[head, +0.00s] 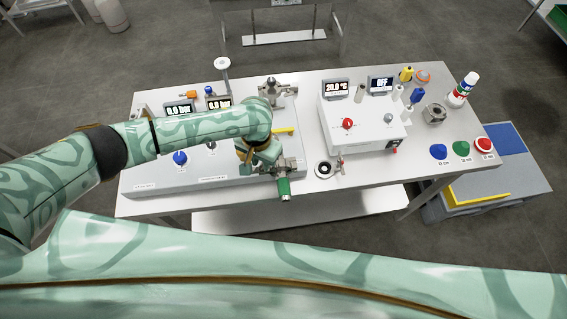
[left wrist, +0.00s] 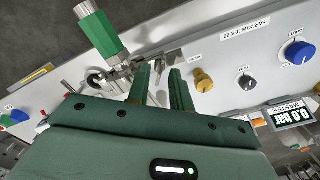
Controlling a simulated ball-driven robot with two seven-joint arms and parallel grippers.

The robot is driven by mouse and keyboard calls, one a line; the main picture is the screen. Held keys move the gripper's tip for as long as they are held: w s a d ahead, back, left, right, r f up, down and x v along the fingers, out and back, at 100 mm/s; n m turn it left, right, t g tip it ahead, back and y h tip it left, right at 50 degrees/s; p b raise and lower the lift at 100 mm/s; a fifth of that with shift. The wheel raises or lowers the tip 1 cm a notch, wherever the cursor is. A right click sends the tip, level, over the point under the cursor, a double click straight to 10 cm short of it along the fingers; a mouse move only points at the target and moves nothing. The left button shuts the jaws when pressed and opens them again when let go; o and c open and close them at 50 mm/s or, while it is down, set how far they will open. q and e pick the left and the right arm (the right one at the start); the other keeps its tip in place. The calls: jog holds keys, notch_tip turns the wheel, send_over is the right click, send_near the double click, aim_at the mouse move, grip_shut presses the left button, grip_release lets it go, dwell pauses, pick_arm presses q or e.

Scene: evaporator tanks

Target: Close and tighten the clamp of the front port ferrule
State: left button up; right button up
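The front port ferrule (left wrist: 120,72) is bare metal, joined to a metal fitting with a green cylindrical part (left wrist: 98,32). In the head view the green part (head: 284,187) sticks out at the front of the panel. A metal clamp piece (left wrist: 168,60) lies beside the ferrule, just beyond my fingertips; whether it is swung open is too small to tell. My left gripper (left wrist: 160,78) has its two green fingers apart, close to the clamp, with no clear grip on it. In the head view my left gripper (head: 262,165) partly hides the port. My right gripper is not in view.
The panel has a yellow knob (left wrist: 203,80), a black knob (left wrist: 245,81) and a blue knob (left wrist: 299,52) beside the port. A white heater box (head: 362,125) stands to the right. A round metal-rimmed opening (head: 324,169) lies right of the port.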

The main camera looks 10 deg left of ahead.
pick_arm(q)
jog(key=shift+f, duration=0.1)
grip_shut()
jog(key=shift+m+p, duration=0.45)
jog(key=shift+m, duration=0.65)
